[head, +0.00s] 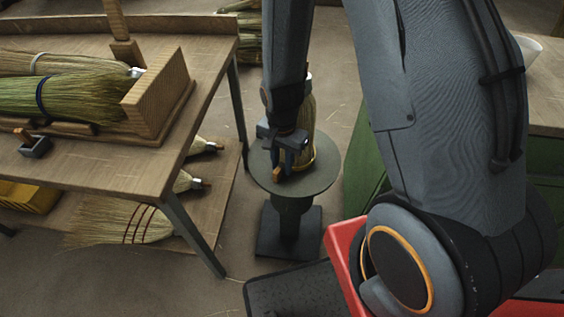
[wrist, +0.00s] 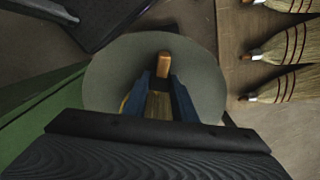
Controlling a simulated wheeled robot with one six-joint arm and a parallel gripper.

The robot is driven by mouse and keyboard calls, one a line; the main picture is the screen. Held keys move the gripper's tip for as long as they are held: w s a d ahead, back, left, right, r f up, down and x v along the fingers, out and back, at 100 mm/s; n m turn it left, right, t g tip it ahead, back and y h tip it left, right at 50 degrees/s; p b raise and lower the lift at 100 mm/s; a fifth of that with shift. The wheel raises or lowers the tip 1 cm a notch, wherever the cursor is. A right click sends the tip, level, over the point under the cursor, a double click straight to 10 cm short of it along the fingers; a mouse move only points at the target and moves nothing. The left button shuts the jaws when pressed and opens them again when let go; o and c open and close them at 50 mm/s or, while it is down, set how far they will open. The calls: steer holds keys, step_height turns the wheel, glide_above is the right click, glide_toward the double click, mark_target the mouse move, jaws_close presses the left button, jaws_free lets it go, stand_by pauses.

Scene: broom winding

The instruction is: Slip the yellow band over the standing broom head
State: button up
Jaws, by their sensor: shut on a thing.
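The broom head (head: 309,118) stands upright on a round grey pedestal top (head: 325,175), partly hidden behind my gripper. The yellow band (head: 309,165) shows as a thin curve low at the broom head, close to the pedestal top. It seems to be around the straw, but its near side is hidden. My gripper (head: 283,166) points down at the near left of the broom head, shut on the band's wooden tab (head: 278,174). In the wrist view the tab (wrist: 164,64) shows at the fingertips (wrist: 162,80), and a yellow sliver (wrist: 125,103) shows left of the fingers.
A green cabinet (head: 362,165) stands close to the pedestal's right. Bare floor lies between the table and the pedestal.

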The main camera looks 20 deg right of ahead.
stand_by(0.3)
steer(key=o, duration=1.1)
steer(key=shift+r, duration=0.15)
steer(key=shift+r, duration=3.8)
steer(key=shift+r, duration=0.1)
steer(key=s+d+r+n, duration=0.1)
steer(key=s+r+n, duration=0.2)
steer(key=r, duration=0.2)
steer(key=s+d+r+n+p, duration=0.1)
steer(key=s+d+r+n, duration=0.1)
steer(key=r, duration=0.3)
steer(key=s+d+r+n+p, duration=0.1)
steer(key=s+d+r+n, duration=0.1)
steer(key=s+r+n, duration=0.2)
steer(key=shift+s+d+r, duration=0.2)
steer(key=shift+s+r, duration=0.05)
steer(key=shift+r, duration=0.15)
